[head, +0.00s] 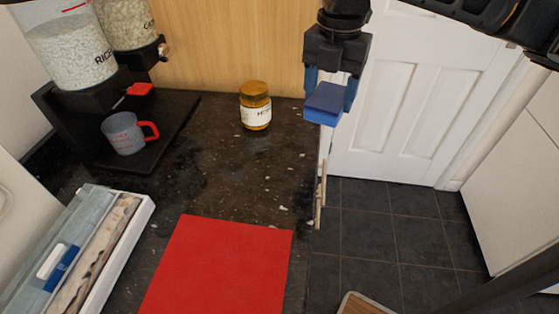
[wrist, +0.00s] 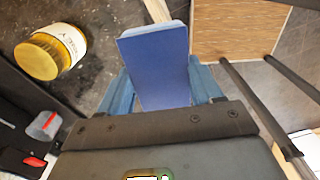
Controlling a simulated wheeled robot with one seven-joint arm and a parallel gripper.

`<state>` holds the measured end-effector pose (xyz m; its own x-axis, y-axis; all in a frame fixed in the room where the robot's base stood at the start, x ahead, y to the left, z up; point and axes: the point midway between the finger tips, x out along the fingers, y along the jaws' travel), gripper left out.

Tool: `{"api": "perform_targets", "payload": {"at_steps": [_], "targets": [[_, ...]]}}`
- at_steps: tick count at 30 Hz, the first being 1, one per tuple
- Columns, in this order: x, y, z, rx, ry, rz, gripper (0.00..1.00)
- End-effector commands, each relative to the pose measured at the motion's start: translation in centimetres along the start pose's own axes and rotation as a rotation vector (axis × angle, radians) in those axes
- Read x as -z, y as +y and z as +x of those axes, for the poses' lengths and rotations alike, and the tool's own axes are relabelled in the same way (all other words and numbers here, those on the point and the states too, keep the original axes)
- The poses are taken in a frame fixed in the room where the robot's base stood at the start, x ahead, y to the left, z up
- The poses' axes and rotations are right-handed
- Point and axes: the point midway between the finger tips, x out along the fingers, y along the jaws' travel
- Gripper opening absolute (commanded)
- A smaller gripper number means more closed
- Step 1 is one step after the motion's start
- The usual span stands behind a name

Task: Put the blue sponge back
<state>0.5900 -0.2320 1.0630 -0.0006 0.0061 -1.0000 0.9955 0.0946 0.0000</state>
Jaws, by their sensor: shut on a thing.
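The blue sponge (head: 327,103) is a small blue block, held between the two blue fingers of my gripper (head: 331,92). In the head view my gripper is above the right edge of the dark counter, in front of the white door. In the wrist view the sponge (wrist: 160,65) fills the space between the fingertips (wrist: 163,88), with its far end sticking out past them. My gripper is shut on the sponge, and the sponge is clear of the counter.
The speckled counter (head: 222,170) holds a honey jar (head: 256,108), a red mat (head: 220,268), a grey measuring cup with red handle (head: 127,134) on a black dispenser stand (head: 165,125), and a white tray (head: 105,262). Right of the counter is dark tiled floor (head: 385,225).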

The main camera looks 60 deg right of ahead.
Motion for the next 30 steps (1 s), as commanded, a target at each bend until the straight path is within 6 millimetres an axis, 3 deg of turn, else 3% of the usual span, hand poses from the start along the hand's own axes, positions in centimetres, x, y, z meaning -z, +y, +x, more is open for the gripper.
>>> {"api": "perform_targets", "payload": {"at_steps": [15,23,30], "targets": [[1.8,-2.4,0.1,-0.002,-0.002,0.721,0.31],[2.1,-2.9,0.1,-0.002,-0.005,0.871,0.31],[4.5,-0.4,2.3,-0.001,-0.003,0.878,0.31]]}}
